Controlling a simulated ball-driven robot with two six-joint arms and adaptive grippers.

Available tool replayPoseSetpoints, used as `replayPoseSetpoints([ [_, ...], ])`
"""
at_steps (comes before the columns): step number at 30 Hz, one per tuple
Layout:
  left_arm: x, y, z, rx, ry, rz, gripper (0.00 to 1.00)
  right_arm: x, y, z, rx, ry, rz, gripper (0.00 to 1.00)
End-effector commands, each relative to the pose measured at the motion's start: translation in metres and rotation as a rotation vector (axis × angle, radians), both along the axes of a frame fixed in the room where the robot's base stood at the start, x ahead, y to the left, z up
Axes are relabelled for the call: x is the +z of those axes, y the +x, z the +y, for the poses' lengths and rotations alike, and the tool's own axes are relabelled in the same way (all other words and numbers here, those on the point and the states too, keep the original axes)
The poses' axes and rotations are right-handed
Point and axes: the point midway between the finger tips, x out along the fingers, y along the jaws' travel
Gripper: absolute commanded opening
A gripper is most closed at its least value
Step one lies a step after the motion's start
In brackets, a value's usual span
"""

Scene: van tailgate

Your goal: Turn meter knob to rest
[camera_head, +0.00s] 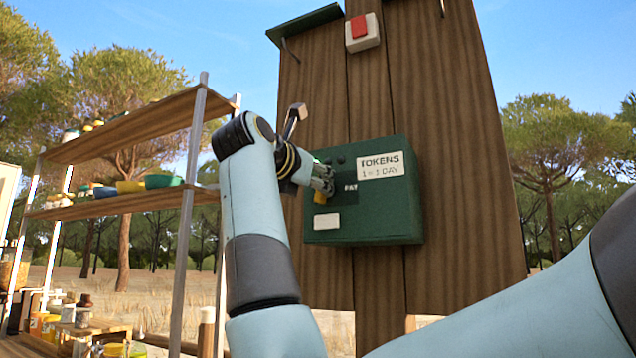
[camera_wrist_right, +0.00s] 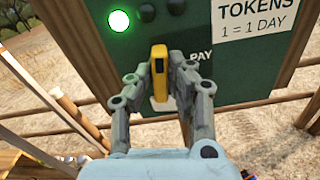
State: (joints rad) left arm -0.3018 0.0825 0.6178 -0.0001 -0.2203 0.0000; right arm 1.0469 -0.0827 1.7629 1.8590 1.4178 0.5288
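The green meter box (camera_head: 378,215) is fixed to a wooden board and carries a white "TOKENS 1 = 1 DAY" label (camera_head: 381,165). Its yellow knob (camera_wrist_right: 158,78) stands upright in the right wrist view, left of the word "PAY". A round green light (camera_wrist_right: 119,22) glows at the box's upper left there. My right gripper (camera_wrist_right: 160,68) has one finger on each side of the knob, close against it. In the head view the right gripper (camera_head: 323,180) is at the box's left part and hides most of the knob. My left gripper is out of view.
A white box with a red button (camera_head: 359,27) is above the meter. A metal-post shelf (camera_head: 125,203) with bowls stands at the left. Jars and goods (camera_head: 75,320) are at lower left. A wooden rail (camera_wrist_right: 255,102) runs below the meter.

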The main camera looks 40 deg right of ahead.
Motion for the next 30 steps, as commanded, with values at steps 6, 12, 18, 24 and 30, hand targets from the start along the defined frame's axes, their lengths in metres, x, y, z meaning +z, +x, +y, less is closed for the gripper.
replayPoseSetpoints([
  [6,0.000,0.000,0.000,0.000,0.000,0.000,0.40,0.000,0.000,0.000,0.000,0.000,0.000,0.00],
  [12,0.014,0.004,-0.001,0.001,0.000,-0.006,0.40,0.004,0.000,0.000,0.000,-0.033,0.079,0.00],
  [18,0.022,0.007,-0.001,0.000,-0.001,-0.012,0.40,0.001,0.001,0.001,0.000,-0.071,0.171,0.00],
  [24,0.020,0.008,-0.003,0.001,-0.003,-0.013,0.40,0.000,0.001,0.001,0.000,-0.071,0.170,0.00],
  [30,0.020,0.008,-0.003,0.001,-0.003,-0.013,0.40,0.000,0.001,0.001,0.000,-0.070,0.170,0.38],
])
